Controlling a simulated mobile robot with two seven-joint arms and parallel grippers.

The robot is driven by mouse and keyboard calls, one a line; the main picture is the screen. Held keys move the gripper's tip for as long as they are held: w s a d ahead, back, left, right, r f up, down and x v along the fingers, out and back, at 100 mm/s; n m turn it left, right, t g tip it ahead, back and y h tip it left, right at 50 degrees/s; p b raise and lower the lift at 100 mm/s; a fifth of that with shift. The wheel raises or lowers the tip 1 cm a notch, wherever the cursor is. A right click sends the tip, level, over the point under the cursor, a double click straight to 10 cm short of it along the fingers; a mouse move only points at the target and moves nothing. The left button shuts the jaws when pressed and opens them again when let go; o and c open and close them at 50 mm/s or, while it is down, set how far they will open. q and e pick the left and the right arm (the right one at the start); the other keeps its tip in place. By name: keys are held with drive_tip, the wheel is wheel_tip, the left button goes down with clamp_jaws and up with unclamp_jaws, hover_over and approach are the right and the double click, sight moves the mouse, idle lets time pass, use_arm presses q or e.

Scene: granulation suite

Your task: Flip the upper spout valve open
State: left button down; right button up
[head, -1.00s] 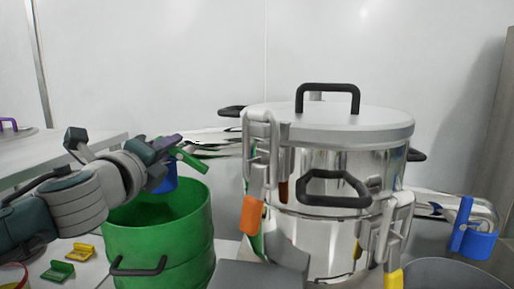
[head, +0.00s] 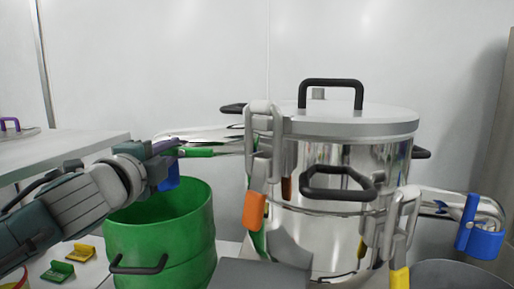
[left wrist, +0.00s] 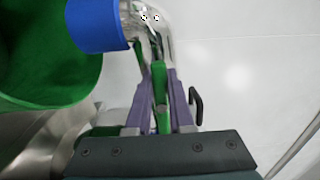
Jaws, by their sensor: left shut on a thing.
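The steel vessel (head: 320,235) stands right of centre. The higher of its two visible spouts (head: 205,134) leaves its left side and ends in a blue collar (head: 168,180), also in the left wrist view (left wrist: 97,25). The valve's green lever (head: 203,152) lies nearly level along the spout. My left gripper (head: 172,150) is shut on this lever; the left wrist view shows the lever (left wrist: 160,85) between its purple fingers (left wrist: 163,100). The fingers hide part of the lever. My right gripper is not in view.
A green drum (head: 160,235) stands below the spout. A lower spout with a blue collar (head: 480,238) is at the right. Orange-tipped (head: 254,210) and yellow-tipped (head: 399,280) clamps stick out from the vessel. A white table (head: 75,150) is at the left.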

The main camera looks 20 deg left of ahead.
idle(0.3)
use_arm(q)
drive_tip(key=c, duration=0.8)
unclamp_jaws()
drive_tip(key=p+v, duration=0.1)
drive_tip(key=v, duration=0.9)
drive_tip(key=shift+p, duration=0.3)
drive_tip(key=shift+a, duration=0.1)
